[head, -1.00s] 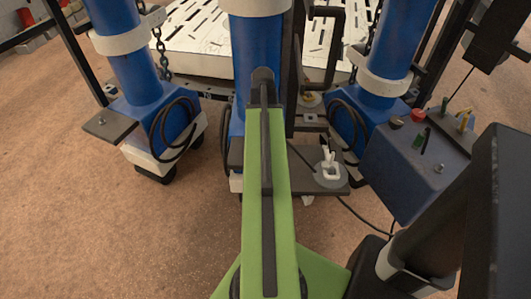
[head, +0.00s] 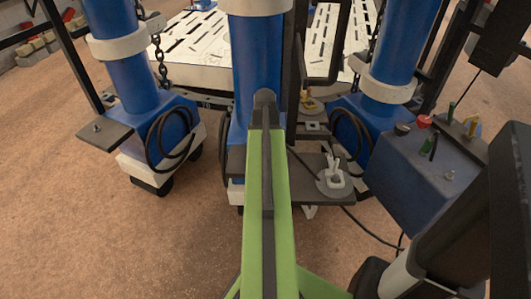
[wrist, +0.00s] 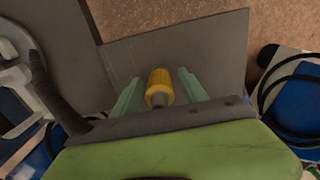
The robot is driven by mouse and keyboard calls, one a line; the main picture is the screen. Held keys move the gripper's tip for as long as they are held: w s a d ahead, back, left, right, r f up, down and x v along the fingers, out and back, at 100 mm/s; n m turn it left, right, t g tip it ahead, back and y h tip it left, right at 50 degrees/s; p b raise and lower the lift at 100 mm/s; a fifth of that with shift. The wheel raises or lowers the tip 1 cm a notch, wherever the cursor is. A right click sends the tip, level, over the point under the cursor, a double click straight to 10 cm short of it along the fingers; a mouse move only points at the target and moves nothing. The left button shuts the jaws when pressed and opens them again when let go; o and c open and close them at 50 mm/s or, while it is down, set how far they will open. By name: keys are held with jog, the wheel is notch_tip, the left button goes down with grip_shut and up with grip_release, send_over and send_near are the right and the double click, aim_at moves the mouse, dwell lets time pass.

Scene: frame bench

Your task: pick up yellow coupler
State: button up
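The yellow coupler (wrist: 160,82) is a short ribbed cylinder with a dark grey end, seen in the wrist view over a flat grey plate (wrist: 205,45). My gripper (wrist: 160,84) has its two pale green fingers on either side of the coupler. Narrow gaps seem to show between the fingers and the coupler, so it looks open around it. Whether the coupler rests on the plate or stands off it is unclear. In the head view, my green arm hides the gripper and the coupler.
A white clamp (head: 334,178) sits on a grey shelf right of my arm; it also shows in the wrist view (wrist: 15,75). Blue columns (head: 255,70) stand close by. A blue control box (head: 415,175) with coloured knobs is at right. Floor lies open at left.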

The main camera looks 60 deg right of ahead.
grip_shut()
jog(key=shift+r, duration=0.1)
notch_tip(320, 180, up, 10)
jog(key=p, duration=1)
